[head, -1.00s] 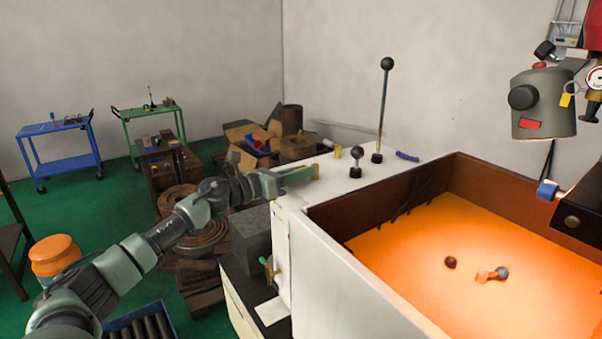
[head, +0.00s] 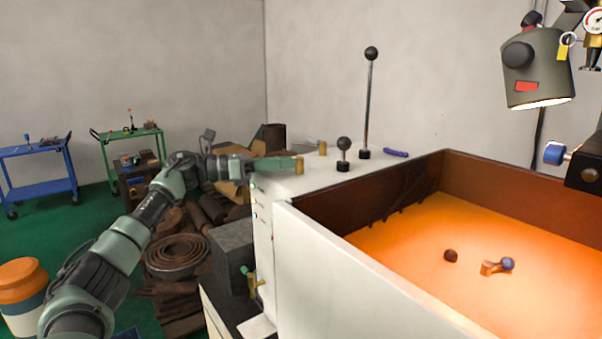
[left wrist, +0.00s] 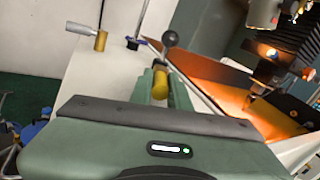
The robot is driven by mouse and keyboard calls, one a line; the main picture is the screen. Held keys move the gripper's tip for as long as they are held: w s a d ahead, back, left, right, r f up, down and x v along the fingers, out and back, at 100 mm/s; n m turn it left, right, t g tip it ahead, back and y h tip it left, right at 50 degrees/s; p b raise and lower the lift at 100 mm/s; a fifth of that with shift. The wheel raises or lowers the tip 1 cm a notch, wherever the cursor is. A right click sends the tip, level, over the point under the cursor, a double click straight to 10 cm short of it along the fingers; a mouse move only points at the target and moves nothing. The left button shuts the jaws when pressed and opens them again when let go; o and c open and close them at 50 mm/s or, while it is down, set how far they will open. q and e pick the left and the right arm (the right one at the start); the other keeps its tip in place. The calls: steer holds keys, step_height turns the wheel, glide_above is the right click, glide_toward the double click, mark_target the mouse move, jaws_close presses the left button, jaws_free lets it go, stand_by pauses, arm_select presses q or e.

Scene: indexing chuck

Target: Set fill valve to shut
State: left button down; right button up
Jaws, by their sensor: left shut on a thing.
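My left gripper (head: 297,165) reaches from the left over the white machine top (head: 312,182). Its green fingers are shut on a brass grip (head: 300,166), which also shows between them in the left wrist view (left wrist: 160,85). A second brass grip (head: 322,148) stands just behind and right of it; in the left wrist view (left wrist: 100,40) a grey bar runs from it. The frames do not label either as the fill valve. A small brass-and-green valve (head: 250,277) sits low on the machine's side. My right gripper is out of view.
A short black-knobbed lever (head: 343,146) and a tall one (head: 371,54) stand to the right of the gripper. The orange-lit tray (head: 445,158) is at right. A lamp (head: 538,65) hangs at upper right.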

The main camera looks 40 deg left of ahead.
arm_select(q)
steer(key=c, duration=1.3)
jaws_free()
steer(key=shift+c, duration=0.2)
steer(key=shift+s+a+f, duration=0.15)
steer(key=shift+s+a, duration=0.1)
steer(key=shift+s, duration=0.05)
steer(key=b+v, duration=0.3)
steer(key=v, duration=0.4)
steer(key=shift+b, duration=0.35)
